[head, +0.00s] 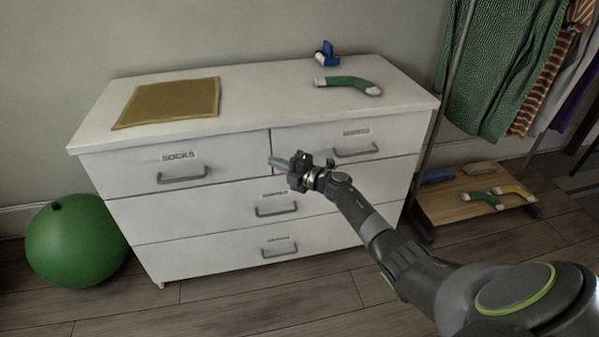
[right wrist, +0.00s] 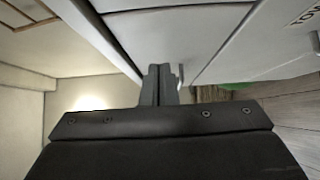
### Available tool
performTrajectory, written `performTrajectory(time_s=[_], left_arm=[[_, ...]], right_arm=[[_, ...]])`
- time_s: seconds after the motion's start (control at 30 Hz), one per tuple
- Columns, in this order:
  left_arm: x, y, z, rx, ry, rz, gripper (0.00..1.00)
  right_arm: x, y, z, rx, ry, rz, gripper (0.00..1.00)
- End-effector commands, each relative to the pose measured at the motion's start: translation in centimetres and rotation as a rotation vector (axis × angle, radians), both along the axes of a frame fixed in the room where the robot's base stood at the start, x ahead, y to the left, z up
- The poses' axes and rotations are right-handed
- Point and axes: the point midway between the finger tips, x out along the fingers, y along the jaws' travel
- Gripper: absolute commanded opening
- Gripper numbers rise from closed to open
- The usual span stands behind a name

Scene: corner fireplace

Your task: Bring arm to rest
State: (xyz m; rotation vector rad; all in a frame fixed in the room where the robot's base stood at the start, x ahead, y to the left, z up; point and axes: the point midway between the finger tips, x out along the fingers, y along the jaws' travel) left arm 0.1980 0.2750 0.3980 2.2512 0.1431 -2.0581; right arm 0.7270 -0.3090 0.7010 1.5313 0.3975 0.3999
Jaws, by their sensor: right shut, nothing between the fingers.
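My right gripper (head: 279,163) is shut and empty. In the head view it is in front of the white dresser (head: 235,143), near the gap between the two top drawers. In the right wrist view its closed fingers (right wrist: 159,85) point towards pale drawer fronts (right wrist: 215,30). The right arm reaches in from the lower right of the head view. My left gripper is not in view. All the dresser drawers look shut.
A tan mat (head: 170,102), a green sock (head: 349,84) and a blue item (head: 327,54) lie on the dresser top. A green ball (head: 76,241) sits on the floor at left. A clothes rack (head: 449,90) stands at right, with socks on its wooden base (head: 455,209).

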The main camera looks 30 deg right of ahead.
Motion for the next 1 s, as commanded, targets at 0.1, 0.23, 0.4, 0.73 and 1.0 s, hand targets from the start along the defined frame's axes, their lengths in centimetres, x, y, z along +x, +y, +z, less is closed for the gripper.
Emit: performTrajectory(time_s=[0.1, 0.23, 0.4, 0.73, 1.0], left_arm=[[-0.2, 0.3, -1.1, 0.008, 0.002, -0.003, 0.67], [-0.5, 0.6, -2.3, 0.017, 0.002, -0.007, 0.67], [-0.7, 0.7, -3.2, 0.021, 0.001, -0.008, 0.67], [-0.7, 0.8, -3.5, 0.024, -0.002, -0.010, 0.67], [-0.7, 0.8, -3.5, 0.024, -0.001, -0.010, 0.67]], right_arm=[[-1.9, -1.1, 0.0, 0.000, 0.004, -0.001, 0.00], [-4.0, -2.2, -0.1, -0.001, 0.003, 0.000, 0.00], [-5.9, -3.2, -0.1, 0.000, 0.002, 0.001, 0.00], [-6.8, -3.7, -0.3, 0.008, 0.004, -0.003, 0.00], [-10.3, -5.5, -6.2, 0.261, 0.128, -0.284, 0.00]])
